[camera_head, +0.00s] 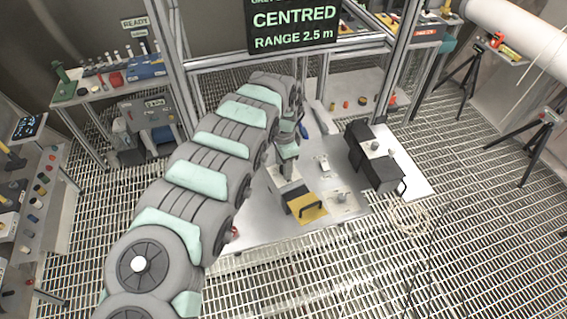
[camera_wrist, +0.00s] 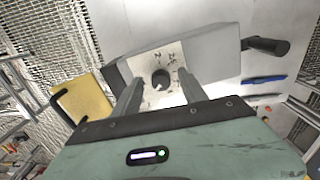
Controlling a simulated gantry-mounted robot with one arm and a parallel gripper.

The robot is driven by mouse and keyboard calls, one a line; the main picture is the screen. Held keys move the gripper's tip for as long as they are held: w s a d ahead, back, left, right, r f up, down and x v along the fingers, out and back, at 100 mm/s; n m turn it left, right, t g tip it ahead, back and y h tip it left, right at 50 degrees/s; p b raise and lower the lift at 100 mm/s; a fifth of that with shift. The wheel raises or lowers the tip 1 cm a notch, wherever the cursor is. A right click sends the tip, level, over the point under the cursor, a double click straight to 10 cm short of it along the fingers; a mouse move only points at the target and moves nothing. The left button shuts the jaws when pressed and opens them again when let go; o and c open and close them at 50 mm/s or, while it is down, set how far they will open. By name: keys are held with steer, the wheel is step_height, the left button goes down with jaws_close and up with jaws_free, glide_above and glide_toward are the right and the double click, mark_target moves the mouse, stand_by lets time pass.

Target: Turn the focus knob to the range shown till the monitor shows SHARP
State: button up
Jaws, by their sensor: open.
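The monitor (camera_head: 293,27) at the top of the head view reads CENTRED and RANGE 2.5 m. In the wrist view a grey box (camera_wrist: 210,58) has a pale dial plate (camera_wrist: 150,62) with small range marks, one looking like 2.5. The round dark focus knob (camera_wrist: 161,79) sits on this plate. My gripper (camera_wrist: 160,92) is open, with one finger on each side of the knob; I cannot tell whether they touch it. In the head view my gripper (camera_head: 286,168) is low over the table, and my arm hides part of the box.
Blue pens (camera_wrist: 263,80) lie near the box. Side benches hold tools, and tripods stand at right.

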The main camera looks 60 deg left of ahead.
steer(key=shift+c, duration=0.2)
jaws_close()
stand_by(0.4)
